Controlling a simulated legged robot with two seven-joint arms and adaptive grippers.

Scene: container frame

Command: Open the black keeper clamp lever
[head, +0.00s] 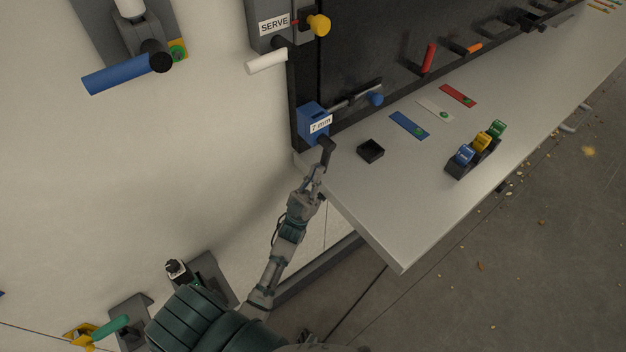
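A short black lever (326,149), seemingly the keeper clamp lever, hangs from the blue block (312,119) labelled "7 mm" at the near left corner of the bench. My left gripper (318,176) points up at it, with its fingertips at or just below the lever's lower end. I cannot tell whether they touch it. The fingers are small and partly overlap, so their opening is unclear. My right gripper is not in view.
The grey bench (385,210) holds a small black tray (370,151), coloured plates and a rack (472,158) with blue, yellow and green pieces. A white handle (266,62) and yellow knob (319,25) stick out above.

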